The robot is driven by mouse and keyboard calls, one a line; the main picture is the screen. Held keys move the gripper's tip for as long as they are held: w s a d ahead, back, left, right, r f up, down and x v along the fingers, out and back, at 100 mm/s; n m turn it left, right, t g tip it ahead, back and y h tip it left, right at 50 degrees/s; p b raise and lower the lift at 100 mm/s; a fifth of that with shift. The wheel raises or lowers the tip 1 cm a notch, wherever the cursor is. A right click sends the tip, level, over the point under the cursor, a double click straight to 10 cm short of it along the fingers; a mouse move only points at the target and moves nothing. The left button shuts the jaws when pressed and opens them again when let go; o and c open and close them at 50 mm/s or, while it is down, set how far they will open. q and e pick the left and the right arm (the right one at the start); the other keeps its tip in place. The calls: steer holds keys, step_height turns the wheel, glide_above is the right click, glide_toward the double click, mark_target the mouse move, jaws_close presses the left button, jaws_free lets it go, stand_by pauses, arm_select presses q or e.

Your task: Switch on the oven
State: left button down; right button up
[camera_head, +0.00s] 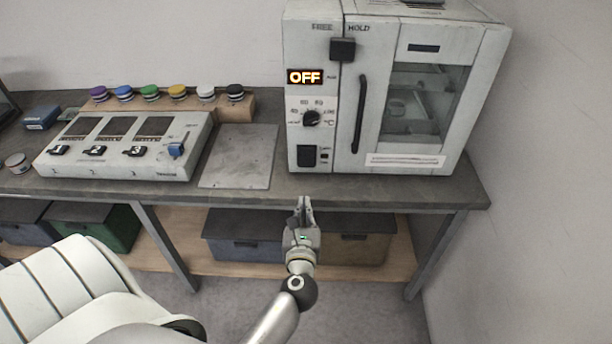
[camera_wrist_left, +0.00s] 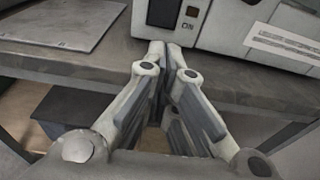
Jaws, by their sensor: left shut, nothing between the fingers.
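The oven (camera_head: 420,150) is a white box on the bench at the right, with a glass door and a dark vertical handle (camera_head: 359,113). Its display (camera_head: 305,77) reads OFF in lit letters. Below it are a round black dial (camera_head: 311,118) and a dark rocker switch (camera_head: 306,156) at the lower left of the front. The switch's lower part also shows in the left wrist view (camera_wrist_left: 163,12). A black latch block (camera_head: 342,49) sits under the words FREE and HOLD. My left gripper (camera_head: 305,200) is shut and empty, just before the bench edge below the switch, apart from it. My right gripper is out of view.
A white panel (camera_head: 60,170) with three black levers and a blue one stands on the bench at the left. Behind it is a wooden rack (camera_head: 235,106) of coloured knobs. A flat grey plate (camera_head: 239,158) lies left of the oven. Bins sit on the shelf below.

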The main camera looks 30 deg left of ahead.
arm_select(q)
glide_toward(307, 158)
steer(key=w+a+f, duration=0.1)
steer(key=w, duration=0.1)
steer(key=w+a+f, duration=0.1)
steer(key=f, duration=0.1)
steer(key=w+a+f, duration=0.1)
steer(key=w+f, duration=0.1)
steer(key=shift+w+a+p, duration=0.3)
steer(key=shift+w+a, duration=0.05)
steer(key=shift+a, duration=0.05)
steer(key=b, duration=0.2)
steer(key=shift+w+a+f+b, duration=0.15)
steer(key=shift+f+b, duration=0.15)
steer(key=shift+f, duration=0.1)
steer(key=shift+w+r+t, duration=0.1)
steer(key=shift+r+t, duration=0.2)
